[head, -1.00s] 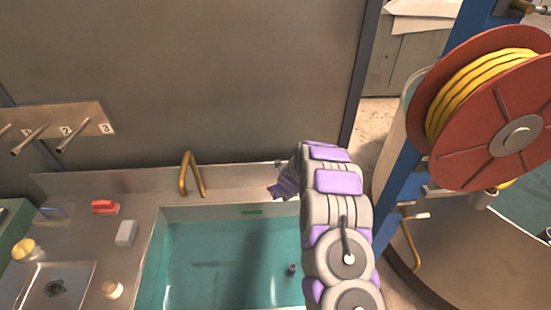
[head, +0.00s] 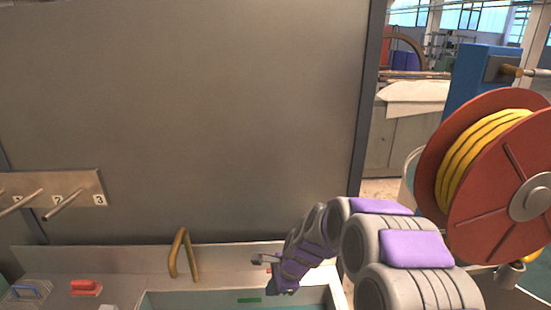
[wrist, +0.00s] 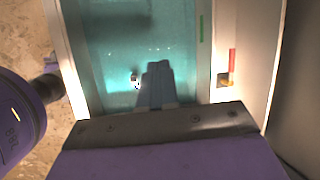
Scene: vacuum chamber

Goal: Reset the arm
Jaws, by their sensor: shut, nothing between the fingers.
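In the wrist view the shut, empty gripper (wrist: 158,70) points down over the blue-green water. A small dark fitting (wrist: 136,78) shows in the basin beside the fingertips, apart from them as far as I can tell. Much of the basin is below the head view.
A red reel with yellow hose (head: 500,180) stands close to the right of my arm. A brass tap (head: 183,255) rises at the basin's back. A numbered peg rack (head: 60,195) is on the left. A red block (head: 86,286) lies on the counter. The grey panel (head: 200,110) behind is bare.

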